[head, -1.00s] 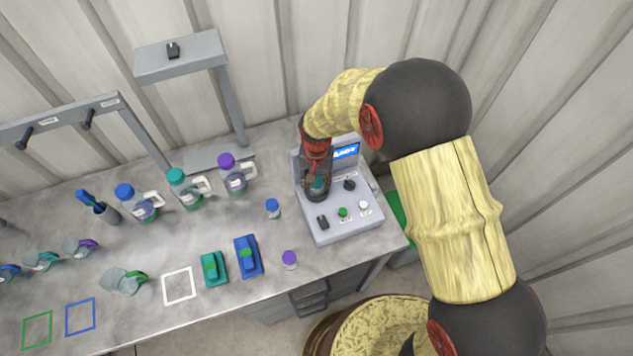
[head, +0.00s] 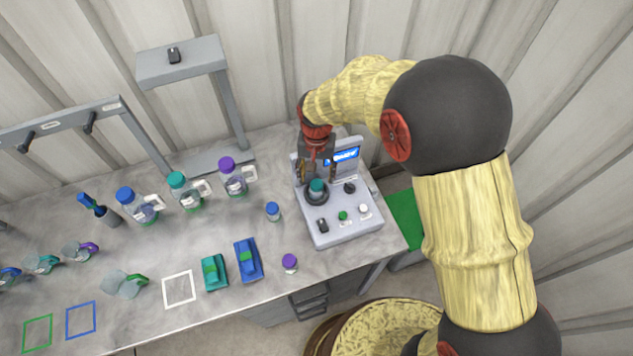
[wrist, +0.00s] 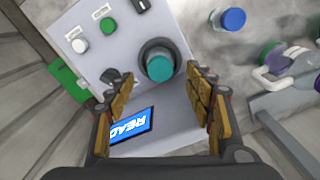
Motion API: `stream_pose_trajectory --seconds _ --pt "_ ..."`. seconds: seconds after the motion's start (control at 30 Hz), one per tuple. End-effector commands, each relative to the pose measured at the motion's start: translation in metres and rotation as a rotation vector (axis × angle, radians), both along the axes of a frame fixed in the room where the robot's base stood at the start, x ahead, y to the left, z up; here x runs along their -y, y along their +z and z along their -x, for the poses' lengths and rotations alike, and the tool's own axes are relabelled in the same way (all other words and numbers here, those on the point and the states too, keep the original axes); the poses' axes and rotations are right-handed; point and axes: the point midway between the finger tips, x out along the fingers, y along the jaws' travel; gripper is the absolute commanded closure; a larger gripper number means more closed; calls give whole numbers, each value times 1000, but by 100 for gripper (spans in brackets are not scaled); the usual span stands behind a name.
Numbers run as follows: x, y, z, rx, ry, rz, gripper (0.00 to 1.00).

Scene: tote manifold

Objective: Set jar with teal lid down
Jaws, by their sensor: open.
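The jar with the teal lid (head: 317,187) stands in the dark round socket of the grey machine (head: 345,225). In the wrist view its teal lid (wrist: 159,68) shows from above, ringed by the dark socket. My gripper (head: 317,172) is open, above and behind the jar in the head view. In the wrist view the two fingers (wrist: 165,90) are spread wide, with the lid in the space between and just beyond their tips. The fingers do not appear to touch the jar. The jar's lower body is hidden in the socket.
The machine has a lit blue screen (head: 343,158), a green button (head: 343,216), a white button (head: 364,208) and dark knobs. A blue-lidded jar (head: 272,211) and a purple-lidded jar (head: 289,262) stand to its left. Several handled bottles stand farther left.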

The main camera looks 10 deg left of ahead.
Motion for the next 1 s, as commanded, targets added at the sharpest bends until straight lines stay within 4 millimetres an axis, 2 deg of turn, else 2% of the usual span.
stream_pose_trajectory --seconds 0.03,0.2,0.4,0.63,0.73,0.87,1.0 --pt "0 11 -1 4 0 -2 47" --pt "0 38 0 2 0 -1 47" --pt "0 52 0 -1 0 0 47" --pt "1 56 0 2 0 -1 47" --pt "9 69 0 16 -2 -8 47" --pt "39 113 4 65 -4 -29 47" --pt "93 178 27 149 -3 -51 47"
